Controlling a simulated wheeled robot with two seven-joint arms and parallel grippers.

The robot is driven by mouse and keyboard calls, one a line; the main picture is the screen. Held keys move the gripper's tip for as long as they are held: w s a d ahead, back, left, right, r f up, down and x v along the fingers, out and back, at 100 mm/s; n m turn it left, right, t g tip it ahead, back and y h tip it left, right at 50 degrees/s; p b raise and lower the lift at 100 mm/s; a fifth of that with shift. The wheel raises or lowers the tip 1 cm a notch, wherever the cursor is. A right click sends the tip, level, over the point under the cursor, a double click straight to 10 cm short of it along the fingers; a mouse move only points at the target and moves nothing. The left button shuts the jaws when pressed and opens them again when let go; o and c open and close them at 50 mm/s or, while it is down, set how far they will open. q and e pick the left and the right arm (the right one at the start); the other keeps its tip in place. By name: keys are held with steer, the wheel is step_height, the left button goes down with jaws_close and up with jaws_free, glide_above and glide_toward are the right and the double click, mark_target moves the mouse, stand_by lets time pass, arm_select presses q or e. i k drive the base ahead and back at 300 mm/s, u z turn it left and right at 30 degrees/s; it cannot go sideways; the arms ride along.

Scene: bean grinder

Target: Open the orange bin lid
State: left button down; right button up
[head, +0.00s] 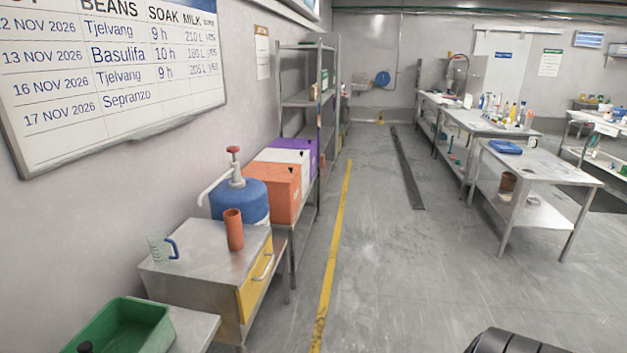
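The orange bin (284,199) stands at the left of the aisle, on the low metal shelving along the wall. It is in front of a white bin and a purple bin and behind a blue container. Its orange lid (270,173) lies flat on top and looks closed, with a small dark knob near its right edge. The bin's left side is partly hidden by the blue container. Neither of my grippers shows in the head view. A dark rounded part, perhaps mine, shows at the bottom right edge, well away from the bin.
A blue container (240,200) with a red-topped pump is beside the bin. A metal cabinet (205,250) holds an orange cup (234,230) and a blue-handled mug (160,247). A green tray (125,330) is nearest. Worktables (540,165) stand right; the aisle floor is clear.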

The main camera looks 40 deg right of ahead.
mark_target(281, 174)
steer(key=z, duration=1.6)
steer(key=i, duration=1.85)
steer(key=z, duration=0.35)
steer(key=i, duration=1)
steer(key=u, duration=0.1)
